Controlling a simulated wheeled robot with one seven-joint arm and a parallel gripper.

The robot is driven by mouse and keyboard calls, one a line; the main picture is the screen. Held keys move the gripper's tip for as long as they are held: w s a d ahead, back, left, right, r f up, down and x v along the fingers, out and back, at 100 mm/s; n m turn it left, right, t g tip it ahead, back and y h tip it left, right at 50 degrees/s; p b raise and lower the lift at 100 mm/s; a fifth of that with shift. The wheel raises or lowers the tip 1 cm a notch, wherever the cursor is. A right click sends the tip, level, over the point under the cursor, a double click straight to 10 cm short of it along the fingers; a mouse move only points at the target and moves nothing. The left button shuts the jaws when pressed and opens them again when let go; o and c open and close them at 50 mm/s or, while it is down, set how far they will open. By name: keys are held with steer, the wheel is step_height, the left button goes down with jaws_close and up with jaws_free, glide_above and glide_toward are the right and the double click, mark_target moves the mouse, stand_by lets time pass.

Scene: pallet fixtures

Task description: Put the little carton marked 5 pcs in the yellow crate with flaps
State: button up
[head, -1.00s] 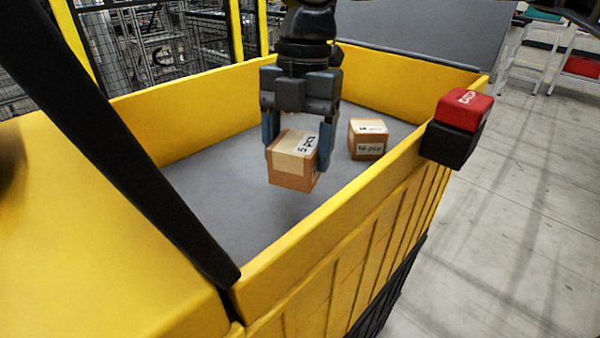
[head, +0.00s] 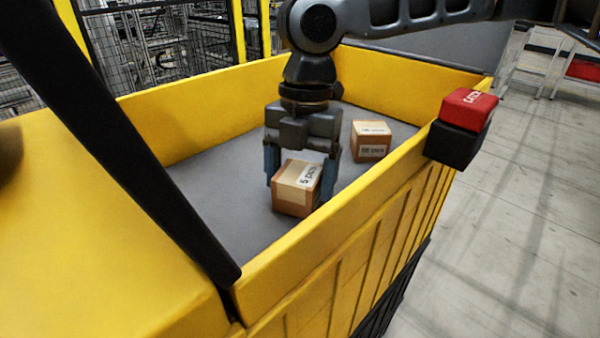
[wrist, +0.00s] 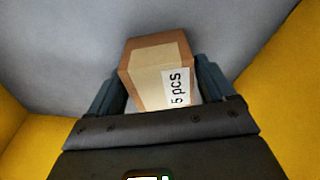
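The little carton (head: 296,187) is brown with a pale tape band and a white label reading 5 pcs. It also shows in the wrist view (wrist: 155,70). My gripper (head: 300,180) points down inside the yellow crate (head: 300,240), with one finger on each side of the carton. In the wrist view both fingers of my gripper (wrist: 160,88) lie against the carton's sides, so it is shut on it. The carton is low over the crate's grey floor, near the front wall. Whether its underside touches the floor is hidden.
A second brown carton (head: 370,142), with a label hard to read, stands on the crate floor behind and to the right. A red and black box (head: 462,122) sits at the crate's right rim. A dark post (head: 110,150) crosses the left. Grey floor is free left of my gripper.

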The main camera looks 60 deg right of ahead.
mark_target(305, 165)
steer(key=shift+o, duration=1.2)
step_height(305, 165, up, 12)
steer(key=d+p, duration=0.1)
steer(key=shift+w+d+r+p, duration=0.15)
steer(key=shift+d+p, duration=0.2)
steer(key=shift+d, duration=0.05)
